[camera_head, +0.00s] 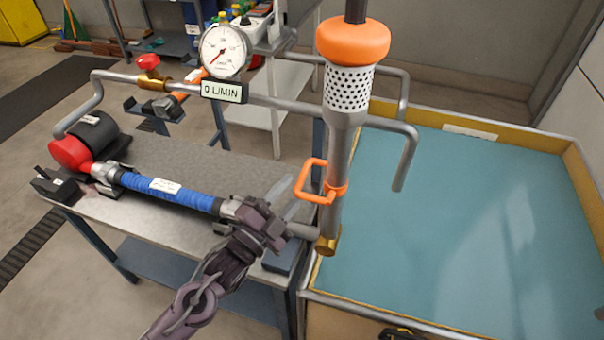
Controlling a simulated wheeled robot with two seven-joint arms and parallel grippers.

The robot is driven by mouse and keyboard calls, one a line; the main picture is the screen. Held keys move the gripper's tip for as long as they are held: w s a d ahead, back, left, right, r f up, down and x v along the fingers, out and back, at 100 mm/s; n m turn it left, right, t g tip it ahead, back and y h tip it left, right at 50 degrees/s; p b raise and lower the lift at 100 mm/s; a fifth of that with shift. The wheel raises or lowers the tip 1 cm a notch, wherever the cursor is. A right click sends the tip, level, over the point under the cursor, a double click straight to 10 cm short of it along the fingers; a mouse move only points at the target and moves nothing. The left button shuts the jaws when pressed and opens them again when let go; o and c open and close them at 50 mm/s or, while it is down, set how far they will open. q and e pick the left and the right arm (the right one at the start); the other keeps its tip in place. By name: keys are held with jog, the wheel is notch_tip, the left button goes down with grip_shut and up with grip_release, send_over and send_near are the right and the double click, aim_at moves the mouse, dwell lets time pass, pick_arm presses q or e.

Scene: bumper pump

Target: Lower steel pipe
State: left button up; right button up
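The steel pipe (336,215) stands upright at the left edge of the water tank. It carries a perforated strainer (348,88) with an orange collar (353,40) at the top. An orange loop handle (312,180) sticks out to its left, and a brass fitting (326,245) sits at its foot. My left gripper (291,196) is left of the pipe and just below the handle, with its two grey fingers spread and nothing seen between them. It appears apart from the handle. It hides part of the coupling at the blue hose's right end. My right gripper is not in view.
The blue hose (168,190) runs along the grey bench (190,155) to a red and black pump (85,143). A gauge (224,52) and flow display (224,91) sit on the pipework behind. The tank (450,220) with blue water lies right, its surface clear.

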aim_at(302, 175)
pick_arm(q)
jog(key=shift+p+x, duration=0.4)
jog(key=shift+x, duration=1.95)
jog(key=shift+c, duration=0.2)
grip_shut()
